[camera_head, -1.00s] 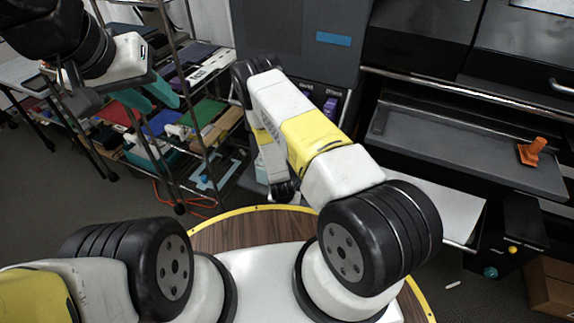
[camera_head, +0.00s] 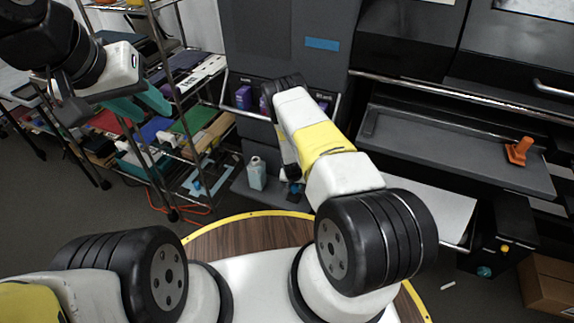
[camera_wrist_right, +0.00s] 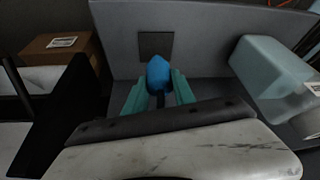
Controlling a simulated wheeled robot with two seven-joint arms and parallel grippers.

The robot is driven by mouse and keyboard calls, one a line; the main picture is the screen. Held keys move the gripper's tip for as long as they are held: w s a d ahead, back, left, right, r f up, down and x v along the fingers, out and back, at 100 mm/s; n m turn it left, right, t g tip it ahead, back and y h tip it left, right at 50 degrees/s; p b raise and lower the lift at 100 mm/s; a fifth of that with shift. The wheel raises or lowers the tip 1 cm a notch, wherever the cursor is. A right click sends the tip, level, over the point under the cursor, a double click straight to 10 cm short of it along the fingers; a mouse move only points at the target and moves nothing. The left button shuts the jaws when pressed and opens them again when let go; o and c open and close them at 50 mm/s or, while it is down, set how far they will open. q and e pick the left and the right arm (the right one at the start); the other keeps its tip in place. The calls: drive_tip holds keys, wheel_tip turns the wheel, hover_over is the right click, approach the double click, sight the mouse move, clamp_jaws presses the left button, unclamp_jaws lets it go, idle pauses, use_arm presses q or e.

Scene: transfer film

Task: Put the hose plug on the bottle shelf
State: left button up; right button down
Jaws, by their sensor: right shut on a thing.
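The hose plug (camera_wrist_right: 158,74), blue with a dark stem, is between the teal fingers of my right gripper (camera_wrist_right: 159,90), which is shut on it. In the head view my right forearm hides most of that gripper; a small blue patch shows below it. The bottle shelf (camera_head: 241,187) is the low grey ledge of the dark machine. It also shows in the wrist view (camera_wrist_right: 211,92), where the plug appears in front of its back wall. I cannot tell whether the plug touches the shelf. My left gripper (camera_head: 140,104) is raised at the left, its teal fingers apart and empty.
A pale bottle (camera_head: 256,174) stands on the shelf, right of the plug in the wrist view (camera_wrist_right: 272,66). A wire rack (camera_head: 185,125) with coloured items is at the left. An orange object (camera_head: 518,151) lies on a dark tray. A cardboard box (camera_wrist_right: 62,55) is beyond the shelf.

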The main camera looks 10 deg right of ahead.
sight(294, 189)
drive_tip(key=shift+s+a+f, duration=0.1)
drive_tip(key=shift+f, duration=1.25)
drive_tip(key=c, duration=1)
unclamp_jaws()
drive_tip(key=shift+f, duration=0.15)
drive_tip(key=shift+c, duration=0.2)
drive_tip(key=v, duration=1.2)
drive_tip(key=shift+r, duration=0.25)
drive_tip(key=shift+a, duration=0.1)
